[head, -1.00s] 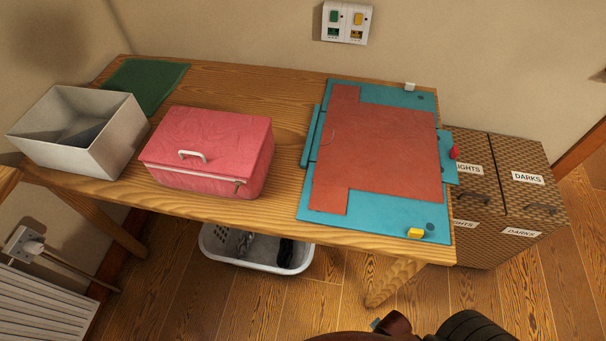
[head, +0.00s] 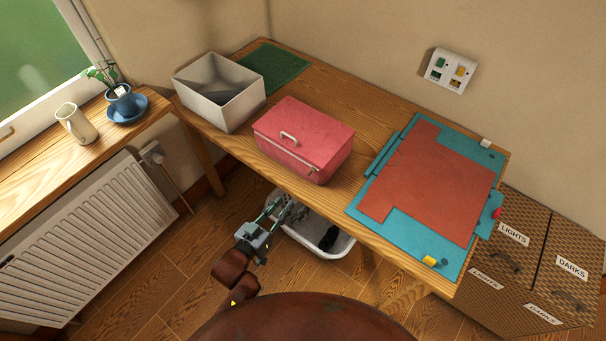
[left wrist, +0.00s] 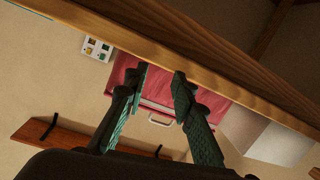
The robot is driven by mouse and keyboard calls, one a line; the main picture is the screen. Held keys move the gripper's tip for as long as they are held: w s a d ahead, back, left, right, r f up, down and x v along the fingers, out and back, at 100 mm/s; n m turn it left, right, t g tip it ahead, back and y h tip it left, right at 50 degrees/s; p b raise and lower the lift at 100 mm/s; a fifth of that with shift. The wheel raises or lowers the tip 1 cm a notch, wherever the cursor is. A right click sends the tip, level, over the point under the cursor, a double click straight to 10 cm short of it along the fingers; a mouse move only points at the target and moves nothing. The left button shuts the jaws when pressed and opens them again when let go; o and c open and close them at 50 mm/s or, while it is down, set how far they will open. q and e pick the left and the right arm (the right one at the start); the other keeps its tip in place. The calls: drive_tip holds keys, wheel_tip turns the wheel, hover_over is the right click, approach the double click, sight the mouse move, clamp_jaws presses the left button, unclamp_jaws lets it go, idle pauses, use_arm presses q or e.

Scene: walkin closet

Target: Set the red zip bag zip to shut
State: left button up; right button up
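The red zip bag (head: 304,135) is a pinkish-red box-shaped bag with a white handle on the table. A pale zip line with a small light pull (head: 312,170) shows low on its front side. I cannot tell how far the zip is closed. My left gripper (head: 270,215) is in front of and below the table edge, apart from the bag. In the left wrist view the bag (left wrist: 160,88) appears upside down beyond the left gripper (left wrist: 161,76), whose fingers are spread with nothing between them. My right gripper is not in view.
The table's front edge (head: 300,186) lies between my left gripper and the bag. A grey open box (head: 240,108) stands left of the bag. A teal and rust folding board (head: 408,238) lies to the right. A white basket (head: 340,248) sits on the floor below.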

sight(311, 172)
use_arm(q)
drive_tip(key=d+r+m+h+p, duration=0.1)
drive_tip(key=d+r+h, duration=0.2)
drive_tip(key=r, duration=0.5)
drive_tip(key=shift+t, duration=0.3)
drive_tip(key=b+x, duration=0.1)
drive_tip(key=x, duration=0.7)
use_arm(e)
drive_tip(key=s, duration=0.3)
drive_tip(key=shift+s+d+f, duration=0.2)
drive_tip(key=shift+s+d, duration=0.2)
use_arm(q)
clamp_jaws()
